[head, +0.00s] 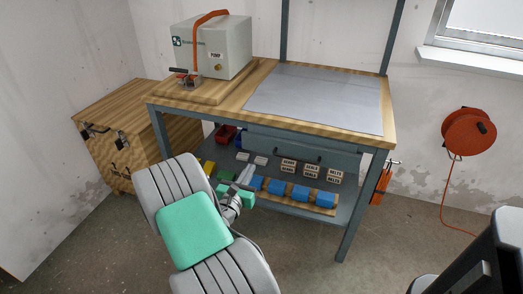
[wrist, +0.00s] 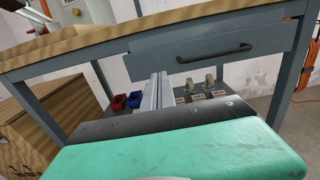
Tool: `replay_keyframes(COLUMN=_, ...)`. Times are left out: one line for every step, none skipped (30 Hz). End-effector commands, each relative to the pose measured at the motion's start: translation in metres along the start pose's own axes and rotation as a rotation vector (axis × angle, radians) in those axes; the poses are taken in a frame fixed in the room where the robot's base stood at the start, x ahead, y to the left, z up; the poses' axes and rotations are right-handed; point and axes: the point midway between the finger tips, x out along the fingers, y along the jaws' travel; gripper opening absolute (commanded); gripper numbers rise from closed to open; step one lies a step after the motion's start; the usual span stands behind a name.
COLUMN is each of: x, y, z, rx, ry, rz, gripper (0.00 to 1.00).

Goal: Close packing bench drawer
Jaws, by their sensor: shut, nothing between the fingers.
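The packing bench (head: 393,128) has a wooden top and a grey-blue frame. Its grey-blue drawer (head: 262,143) sits under the top, with a dark bar handle (head: 299,157). In the wrist view the drawer front (wrist: 205,67) spans the upper right, with its black handle (wrist: 213,53) in full view. I cannot tell how far the drawer stands out. My gripper (head: 246,172) is shut and empty, in front of the bench and left of the handle in the head view. In the wrist view its fingertips (wrist: 158,78) point towards the drawer front's lower left part; contact is unclear.
A pump box (head: 213,50) and a grey mat (head: 315,95) are on top. A wooden crate (head: 105,130) stands left. Floor at right is mostly clear.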

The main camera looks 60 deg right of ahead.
Motion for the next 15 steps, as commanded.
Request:
replay_keyframes(x=0.01, y=-0.002, z=0.001, rx=0.003, ry=-0.002, rz=-0.006, gripper=0.0)
replay_keyframes(x=0.016, y=-0.002, z=0.001, rx=0.005, ry=-0.001, rz=-0.006, gripper=0.0)
replay_keyframes(x=0.025, y=-0.002, z=0.0, rx=0.006, ry=-0.001, rz=-0.007, gripper=0.0)
replay_keyframes(x=0.031, y=-0.002, z=0.0, rx=0.007, ry=-0.002, rz=-0.007, gripper=0.0)
replay_keyframes(x=0.038, y=-0.003, z=0.001, rx=0.009, ry=-0.003, rz=-0.007, gripper=0.0)
replay_keyframes(x=0.047, y=-0.002, z=0.0, rx=0.009, ry=-0.001, rz=-0.007, gripper=0.0)
replay_keyframes(x=0.053, y=-0.002, z=0.0, rx=0.008, ry=-0.001, rz=-0.006, gripper=0.0)
replay_keyframes(x=0.06, y=-0.003, z=0.001, rx=0.008, ry=-0.002, rz=-0.007, gripper=0.0)
replay_keyframes(x=0.069, y=-0.002, z=0.0, rx=0.008, ry=-0.002, rz=-0.006, gripper=0.0)
replay_keyframes(x=0.075, y=-0.002, z=0.0, rx=0.009, ry=0.0, rz=-0.006, gripper=0.0)
replay_keyframes(x=0.082, y=-0.002, z=0.001, rx=0.009, ry=-0.002, rz=-0.006, gripper=0.0)
replay_keyframes(x=0.09, y=-0.002, z=0.0, rx=0.008, ry=-0.002, rz=-0.005, gripper=0.0)
replay_keyframes(x=0.096, y=-0.002, z=0.0, rx=0.009, ry=-0.002, rz=-0.005, gripper=0.0)
replay_keyframes(x=0.101, y=-0.002, z=0.0, rx=0.01, ry=-0.001, rz=-0.005, gripper=0.0)
replay_keyframes(x=0.107, y=-0.002, z=0.0, rx=0.009, ry=-0.001, rz=-0.004, gripper=0.0)
